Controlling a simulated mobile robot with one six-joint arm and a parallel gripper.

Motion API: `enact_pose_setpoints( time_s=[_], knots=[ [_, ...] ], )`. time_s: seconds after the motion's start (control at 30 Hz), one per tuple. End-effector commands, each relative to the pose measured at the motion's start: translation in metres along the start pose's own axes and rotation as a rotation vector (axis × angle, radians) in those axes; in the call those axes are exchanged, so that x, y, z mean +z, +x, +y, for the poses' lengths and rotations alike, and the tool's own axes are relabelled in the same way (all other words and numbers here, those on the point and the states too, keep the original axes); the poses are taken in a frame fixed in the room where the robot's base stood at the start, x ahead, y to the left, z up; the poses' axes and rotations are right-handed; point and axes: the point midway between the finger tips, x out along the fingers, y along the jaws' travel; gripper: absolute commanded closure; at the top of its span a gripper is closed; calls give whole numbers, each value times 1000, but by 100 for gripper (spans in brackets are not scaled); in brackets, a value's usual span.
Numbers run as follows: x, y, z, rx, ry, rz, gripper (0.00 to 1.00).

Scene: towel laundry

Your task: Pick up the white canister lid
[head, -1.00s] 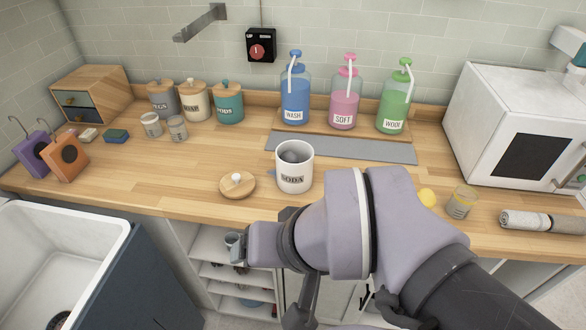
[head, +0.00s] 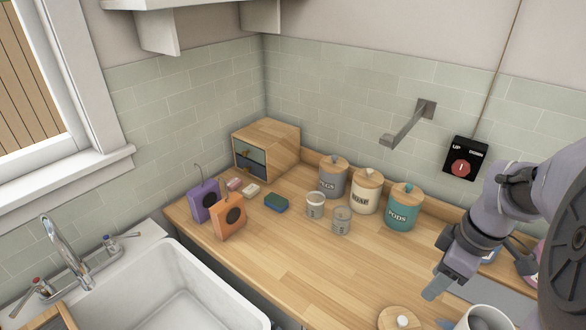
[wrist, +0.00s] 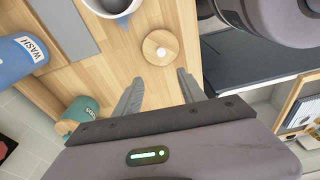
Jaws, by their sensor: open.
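The white canister lid, a round wooden disc with a white knob, lies flat on the wooden counter. It shows at the bottom edge of the head view (head: 398,317), partly cut off, and in the wrist view (wrist: 152,53). The open white canister (head: 487,318) stands beside it, cut off by the frame; its rim shows at the top of the wrist view (wrist: 117,14). My gripper (head: 437,288) is above the counter. In the wrist view my gripper (wrist: 158,84) is open and empty, with the lid ahead between the lines of its fingers, apart from them.
Grey, cream and teal (head: 403,208) lidded canisters stand along the back wall. Two small cups, a sponge (head: 276,202), and purple and orange (head: 229,220) items stand left. The sink (head: 195,290) is front left. The counter's middle is clear.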

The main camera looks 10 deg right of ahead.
Motion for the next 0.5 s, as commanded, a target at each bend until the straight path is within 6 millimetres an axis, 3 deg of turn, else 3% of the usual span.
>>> enact_pose_setpoints(
  time_s=[0.07,0.23,0.5],
  knots=[
    [10,2,6,-13,-36,-3,52],
    [11,14,6,-16,-48,-3,52],
    [11,96,4,-17,-49,-4,52]
  ],
)
